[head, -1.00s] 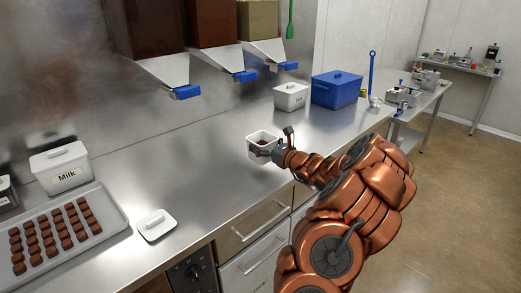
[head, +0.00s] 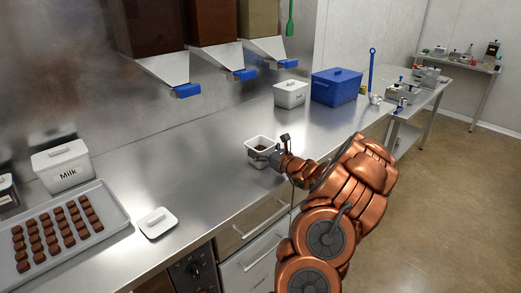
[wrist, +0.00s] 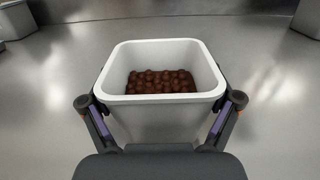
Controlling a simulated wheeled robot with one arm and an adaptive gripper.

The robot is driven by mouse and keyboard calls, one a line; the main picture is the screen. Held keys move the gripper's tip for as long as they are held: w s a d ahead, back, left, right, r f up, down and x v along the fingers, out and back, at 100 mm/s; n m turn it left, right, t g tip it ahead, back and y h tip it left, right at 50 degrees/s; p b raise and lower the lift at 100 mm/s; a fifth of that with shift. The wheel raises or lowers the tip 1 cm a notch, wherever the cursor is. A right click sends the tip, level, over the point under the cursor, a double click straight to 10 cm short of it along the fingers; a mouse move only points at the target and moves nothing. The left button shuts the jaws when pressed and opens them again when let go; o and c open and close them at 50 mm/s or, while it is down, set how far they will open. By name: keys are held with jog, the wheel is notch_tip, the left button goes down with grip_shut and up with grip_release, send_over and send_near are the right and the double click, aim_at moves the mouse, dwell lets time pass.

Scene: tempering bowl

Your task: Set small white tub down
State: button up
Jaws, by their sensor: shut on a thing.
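The small white tub (head: 251,143) is open at the top and holds several brown chocolate pieces (wrist: 160,81). In the wrist view the tub (wrist: 113,64) is upright between my two fingers. My gripper (head: 274,156) is shut on the tub from its right side in the head view, and it also shows in the wrist view (wrist: 161,107). The tub is over the steel counter (head: 205,165); I cannot tell if its base touches the counter.
A white lid (head: 157,224) lies at the front left, by a tray of chocolates (head: 118,216) and a tub marked Milk (head: 61,167). A white tub (head: 290,95) and a blue bin (head: 337,88) stand farther back. The counter around the held tub is clear.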

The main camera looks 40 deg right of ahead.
jog(key=o, duration=1.2)
jog(key=shift+o, duration=0.2)
jog(key=shift+r, duration=0.15)
jog(key=s+b, duration=0.2)
jog(key=s, duration=1)
jog(key=shift+a, duration=0.15)
